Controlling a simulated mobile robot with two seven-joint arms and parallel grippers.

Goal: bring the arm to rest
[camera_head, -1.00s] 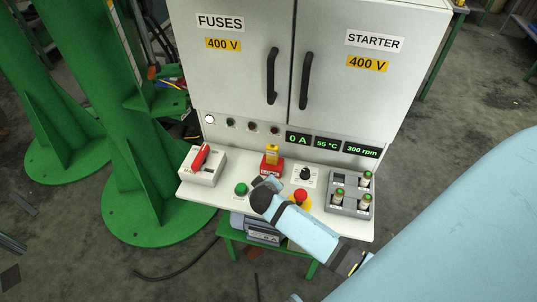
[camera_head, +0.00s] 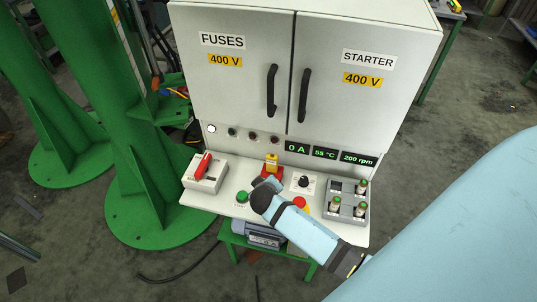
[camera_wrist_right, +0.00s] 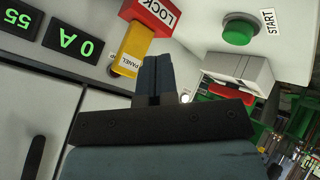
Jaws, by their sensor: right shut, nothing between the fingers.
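My right gripper (camera_head: 264,184) is over the control shelf, between the green start button (camera_head: 241,196) and the red lock block with its yellow panel tag (camera_head: 271,161). In the right wrist view its two dark fingers (camera_wrist_right: 155,78) are together with nothing between them. Beside the fingertips there, the yellow tag (camera_wrist_right: 131,48) and red lock (camera_wrist_right: 150,14) show to the left and the green button (camera_wrist_right: 240,32) to the right. I cannot tell whether the fingers touch the tag. My left gripper is not in view.
A red-handled switch (camera_head: 204,168) is on the left of the shelf, a dark knob (camera_head: 303,181) right of the lock. A fuse holder (camera_head: 348,198) is at right. Displays (camera_head: 325,152) read 0 A, 55 °C, 200 rpm.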

